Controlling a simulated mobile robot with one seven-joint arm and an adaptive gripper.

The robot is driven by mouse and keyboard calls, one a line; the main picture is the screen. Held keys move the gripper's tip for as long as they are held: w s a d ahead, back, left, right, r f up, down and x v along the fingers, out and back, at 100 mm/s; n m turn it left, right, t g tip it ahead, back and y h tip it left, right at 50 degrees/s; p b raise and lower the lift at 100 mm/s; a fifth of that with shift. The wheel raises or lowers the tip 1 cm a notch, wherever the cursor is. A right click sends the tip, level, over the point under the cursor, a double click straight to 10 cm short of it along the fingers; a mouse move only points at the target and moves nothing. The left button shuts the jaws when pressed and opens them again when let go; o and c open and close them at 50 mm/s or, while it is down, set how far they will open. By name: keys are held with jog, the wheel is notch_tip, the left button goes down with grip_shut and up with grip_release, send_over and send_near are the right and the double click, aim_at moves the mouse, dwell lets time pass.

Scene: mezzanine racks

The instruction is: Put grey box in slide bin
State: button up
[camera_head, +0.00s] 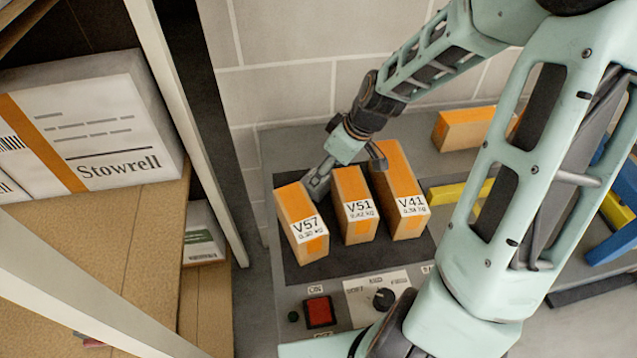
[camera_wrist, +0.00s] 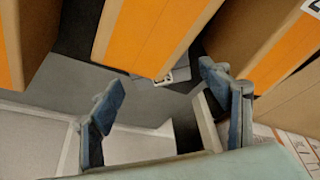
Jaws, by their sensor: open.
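I cannot make out a grey box for certain, and no slide bin is identifiable. Three brown boxes with orange tape stand in a row on a dark mat: V57 (camera_head: 301,222), V51 (camera_head: 355,205) and V41 (camera_head: 400,190). My gripper (camera_head: 347,173) is open at the far end of V51, with one finger near V57 and the other near V41. In the wrist view my open gripper (camera_wrist: 160,86) has an orange-taped box (camera_wrist: 150,35) ahead between its fingers. Whether the fingers touch any box is unclear.
A large white Stowrell box (camera_head: 95,125) stands on the rack shelf at left, with a smaller pale box (camera_head: 203,233) below. A red button (camera_head: 319,311) and a knob (camera_head: 383,298) are at the front. Another orange-taped box (camera_head: 462,128) lies behind. Yellow bars (camera_head: 455,192) are at right.

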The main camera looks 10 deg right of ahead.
jog(key=shift+b+x, duration=0.4)
jog(key=shift+x, duration=2.65)
jog(key=shift+r, duration=0.1)
jog(key=shift+c, duration=0.5)
jog(key=shift+w, duration=0.1)
jog(key=c, duration=1)
jog(key=shift+o, duration=0.2)
jog(key=shift+r, duration=0.1)
notch_tip(320, 180, up, 18)
jog(key=p, duration=0.3)
